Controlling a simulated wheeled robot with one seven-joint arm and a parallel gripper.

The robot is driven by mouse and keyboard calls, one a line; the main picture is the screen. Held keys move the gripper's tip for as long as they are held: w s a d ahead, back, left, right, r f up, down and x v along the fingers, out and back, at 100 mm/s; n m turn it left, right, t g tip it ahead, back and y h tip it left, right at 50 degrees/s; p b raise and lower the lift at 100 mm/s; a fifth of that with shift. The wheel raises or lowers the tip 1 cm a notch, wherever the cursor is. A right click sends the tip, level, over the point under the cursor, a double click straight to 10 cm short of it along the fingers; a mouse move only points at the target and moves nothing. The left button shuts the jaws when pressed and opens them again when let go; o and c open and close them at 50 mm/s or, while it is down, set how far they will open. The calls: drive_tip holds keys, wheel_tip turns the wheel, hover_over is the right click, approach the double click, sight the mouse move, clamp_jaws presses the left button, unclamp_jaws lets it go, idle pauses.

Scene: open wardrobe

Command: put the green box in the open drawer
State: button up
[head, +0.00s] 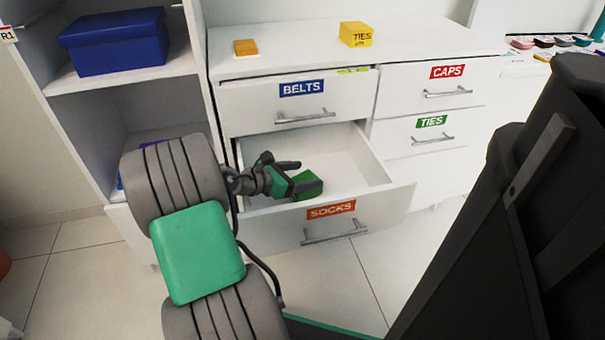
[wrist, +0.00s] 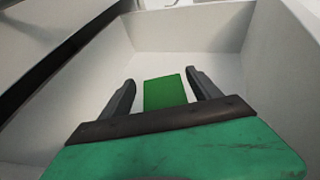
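The green box (head: 308,184) is inside the open drawer (head: 352,168) labelled SOCKS, close behind its front panel in the head view. My gripper (head: 296,174) reaches into the drawer from the left, right beside the box. In the wrist view, the green box (wrist: 165,92) shows between and beyond the two dark fingers of my gripper (wrist: 160,82). The fingers are spread apart, with a gap at the left of the box and little or none at the right. I cannot tell whether the box rests flat on the drawer floor.
The BELTS drawer (head: 262,106) above is almost closed. The CAPS drawer (head: 400,90) and TIES drawer (head: 400,140) at the right are closed. A yellow TIES box (head: 356,35) and an orange block (head: 245,47) sit on top. A blue box (head: 115,43) stands on the left shelf.

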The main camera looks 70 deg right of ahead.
drive_tip(key=shift+o, duration=0.9)
drive_tip(key=shift+r, duration=0.15)
drive_tip(key=shift+w+a+r+p, duration=0.2)
drive_tip(key=shift+w+a+r, duration=0.15)
drive_tip(key=shift+r, duration=0.25)
drive_tip(key=shift+w+a+r+p, duration=0.15)
drive_tip(key=shift+w+a+r, duration=0.15)
drive_tip(key=shift+r, duration=0.25)
drive_tip(key=p+v, duration=0.3)
drive_tip(key=v, duration=0.6)
drive_tip(key=shift+a+p, duration=0.4)
drive_tip(key=shift+a, duration=0.1)
drive_tip(key=shift+w+f, duration=0.1)
drive_tip(key=shift+w, duration=0.05)
